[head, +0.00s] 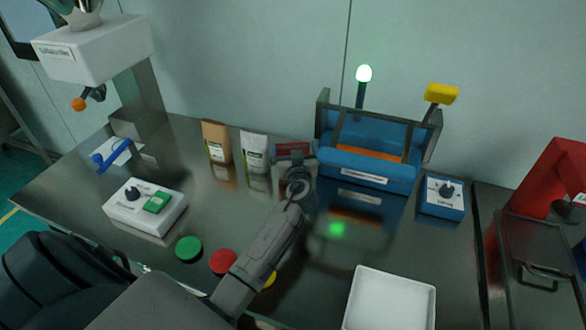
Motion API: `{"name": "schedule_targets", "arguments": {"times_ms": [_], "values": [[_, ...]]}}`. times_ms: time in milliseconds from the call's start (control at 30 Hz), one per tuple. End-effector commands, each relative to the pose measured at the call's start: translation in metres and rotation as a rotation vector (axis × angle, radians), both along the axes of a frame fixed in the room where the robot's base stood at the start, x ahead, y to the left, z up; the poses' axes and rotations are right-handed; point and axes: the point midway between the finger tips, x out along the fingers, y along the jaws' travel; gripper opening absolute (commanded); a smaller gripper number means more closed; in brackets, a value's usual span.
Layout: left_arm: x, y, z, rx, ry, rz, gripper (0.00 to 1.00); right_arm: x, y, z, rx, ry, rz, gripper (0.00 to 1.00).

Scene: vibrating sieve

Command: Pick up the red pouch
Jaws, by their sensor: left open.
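The red pouch (292,153) stands at the back of the metal table, in line with two other pouches and just left of the blue sieve box. Only a small part of it shows, because my left gripper (293,161) is in front of it and hides most of it. My left gripper is open, with its fingers at the pouch. I cannot tell whether they touch it or stand around it. My right gripper is not in view.
A brown pouch (216,142) and a white pouch (255,151) stand left of the gripper. The blue sieve box (365,182) is close on the right. A white tray (350,318), a white control box (132,215) and green (188,248) and red (223,262) discs lie nearer.

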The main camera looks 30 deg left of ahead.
Motion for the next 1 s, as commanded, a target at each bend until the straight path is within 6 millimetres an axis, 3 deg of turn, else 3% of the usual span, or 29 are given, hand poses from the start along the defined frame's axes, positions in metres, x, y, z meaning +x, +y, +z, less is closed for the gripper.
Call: {"name": "schedule_targets", "arguments": {"times_ms": [33, 200, 567, 867, 1000], "values": [[0.006, 0.006, 0.003, 0.004, 0.003, 0.001, 1.00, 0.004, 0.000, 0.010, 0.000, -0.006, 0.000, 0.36], [0.022, 0.020, -0.001, 0.003, 0.001, 0.001, 1.00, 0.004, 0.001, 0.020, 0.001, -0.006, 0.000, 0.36], [0.029, 0.026, -0.004, 0.001, -0.001, -0.001, 1.00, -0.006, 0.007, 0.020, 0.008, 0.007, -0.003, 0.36], [0.029, 0.026, -0.003, 0.001, -0.002, -0.001, 0.44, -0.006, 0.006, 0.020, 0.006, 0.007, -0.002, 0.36], [0.029, 0.025, -0.003, 0.001, -0.001, -0.001, 0.44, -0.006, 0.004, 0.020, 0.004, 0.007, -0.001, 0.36]]}}
